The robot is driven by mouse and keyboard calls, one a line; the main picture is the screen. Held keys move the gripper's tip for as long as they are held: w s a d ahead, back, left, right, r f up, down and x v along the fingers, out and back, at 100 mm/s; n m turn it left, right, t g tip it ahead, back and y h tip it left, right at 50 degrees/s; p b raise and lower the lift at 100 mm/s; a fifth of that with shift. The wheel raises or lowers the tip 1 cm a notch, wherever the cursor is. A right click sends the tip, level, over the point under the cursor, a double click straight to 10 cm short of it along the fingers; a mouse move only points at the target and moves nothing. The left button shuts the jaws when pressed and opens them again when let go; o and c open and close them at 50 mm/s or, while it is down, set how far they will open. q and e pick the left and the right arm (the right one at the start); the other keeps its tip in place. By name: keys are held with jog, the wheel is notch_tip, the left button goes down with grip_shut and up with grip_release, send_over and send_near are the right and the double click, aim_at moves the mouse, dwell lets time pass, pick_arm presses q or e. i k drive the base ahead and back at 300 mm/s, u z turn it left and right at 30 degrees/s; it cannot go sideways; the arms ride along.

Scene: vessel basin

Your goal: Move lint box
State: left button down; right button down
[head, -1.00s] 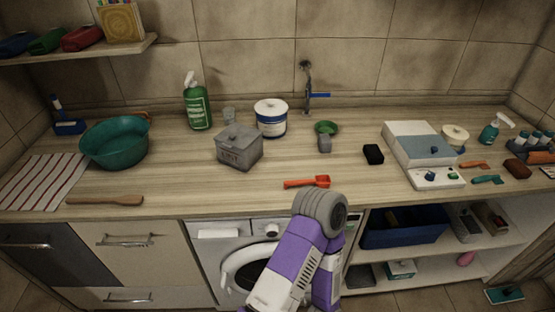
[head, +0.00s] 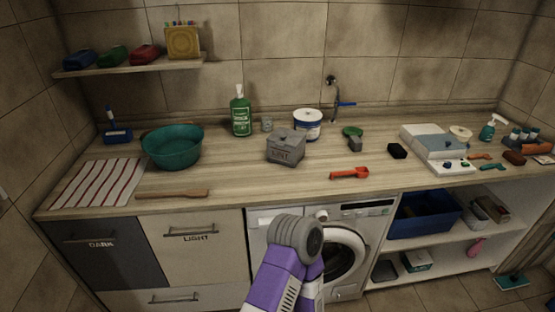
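The lint box (head: 286,148) is a grey lidded box with dark lettering on its front. It stands upright on the wooden counter (head: 240,185), left of the white tub and right of the teal basin. One of my arms, purple with a grey rounded joint, comes in from the bottom middle, in front of the washing machine and below the counter edge. No fingertips show on it. Neither gripper is in view, and nothing touches the lint box.
A teal basin (head: 172,147), green bottle (head: 241,112), white tub (head: 307,125), red scoop (head: 349,173) and wooden spatula (head: 172,194) are on the counter. The washing machine (head: 352,250) is below. Open shelves with a blue bin (head: 423,214) are at right. Counter in front of the box is clear.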

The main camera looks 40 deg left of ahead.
aim_at(287, 156)
jog(key=u, duration=1.65)
